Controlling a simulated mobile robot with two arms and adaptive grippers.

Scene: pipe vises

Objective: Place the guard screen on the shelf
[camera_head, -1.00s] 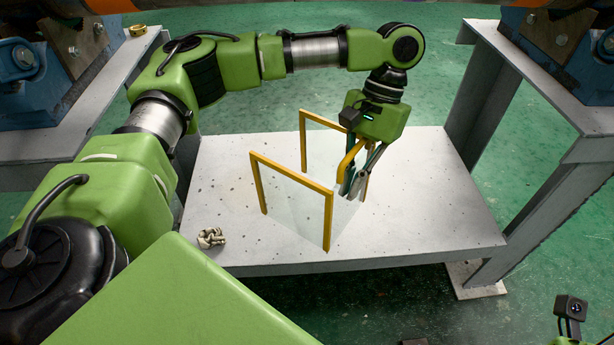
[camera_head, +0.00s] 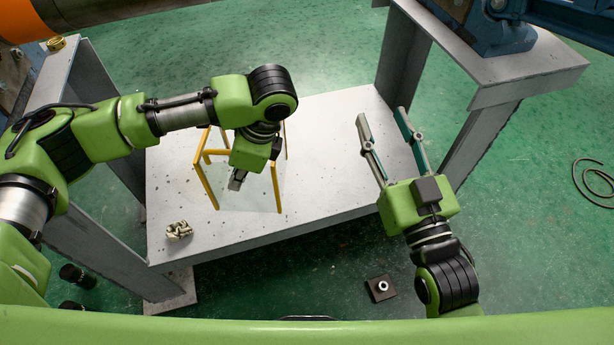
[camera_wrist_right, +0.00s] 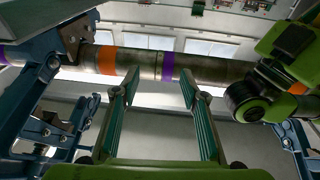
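The guard screen (camera_head: 205,184) has yellow frame bars and clear panes. It stands upright on the grey shelf (camera_head: 335,195), in the left half of the head view. My left gripper (camera_head: 237,181) points down over the screen, with its fingers among the yellow bars. Its wrist hides part of the frame, and I cannot tell whether the fingers touch it or how far apart they are. My right gripper (camera_head: 382,112) is open and empty, above the shelf's right part. In the right wrist view its two fingers (camera_wrist_right: 158,78) are apart with nothing between them.
A small pale metal part (camera_head: 178,230) lies on the shelf's front left corner. Grey stands with blue vises (camera_head: 500,28) flank the shelf. A dark block (camera_head: 381,288) lies on the green floor in front, and a cable (camera_head: 592,180) lies at right. The shelf's right part is bare.

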